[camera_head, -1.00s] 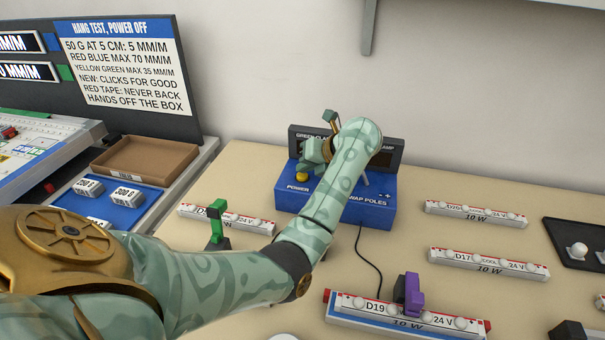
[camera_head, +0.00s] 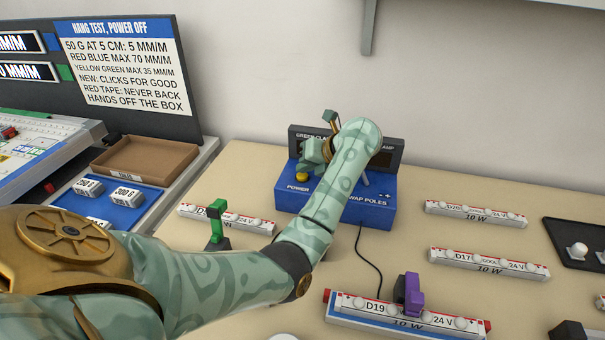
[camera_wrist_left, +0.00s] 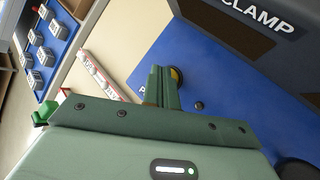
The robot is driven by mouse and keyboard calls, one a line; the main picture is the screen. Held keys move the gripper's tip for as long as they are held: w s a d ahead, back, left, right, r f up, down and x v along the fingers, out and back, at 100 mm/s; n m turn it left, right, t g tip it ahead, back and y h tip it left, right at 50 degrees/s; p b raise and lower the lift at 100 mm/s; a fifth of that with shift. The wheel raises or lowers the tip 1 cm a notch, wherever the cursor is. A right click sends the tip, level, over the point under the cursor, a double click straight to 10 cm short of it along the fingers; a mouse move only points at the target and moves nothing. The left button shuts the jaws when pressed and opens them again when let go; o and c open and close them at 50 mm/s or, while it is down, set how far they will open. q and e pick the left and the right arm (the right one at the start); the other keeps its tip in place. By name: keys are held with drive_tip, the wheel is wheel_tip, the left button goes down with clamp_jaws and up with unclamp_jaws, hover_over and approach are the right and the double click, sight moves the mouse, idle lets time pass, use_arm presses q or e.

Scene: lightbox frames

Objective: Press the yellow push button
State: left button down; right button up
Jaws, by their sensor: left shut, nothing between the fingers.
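The yellow push button (camera_head: 302,177) sits at the left of the blue power box (camera_head: 290,198), above the word POWER. In the left wrist view the yellow button (camera_wrist_left: 177,73) is partly hidden behind the fingertips. My left gripper (camera_head: 306,164) is over the box, pointing down at the button. In the wrist view its shut, empty fingers (camera_wrist_left: 161,74) overlap the button; I cannot tell whether they touch it. My right gripper is not in view.
Several white lamp bars (camera_head: 475,214) lie on the tan table. A green clamp (camera_head: 217,222) stands left of my forearm, a purple one (camera_head: 412,294) on a front bar. A black cable (camera_head: 371,255) runs from the box. A brown tray (camera_head: 145,160) is at left.

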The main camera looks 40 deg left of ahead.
sight(306, 177)
use_arm(q)
drive_tip(key=shift+f, duration=0.45)
drive_tip(key=shift+r, duration=0.55)
wheel_tip(306, 177, up, 6)
drive_tip(key=p, duration=0.4)
drive_tip(key=shift+p, duration=0.35)
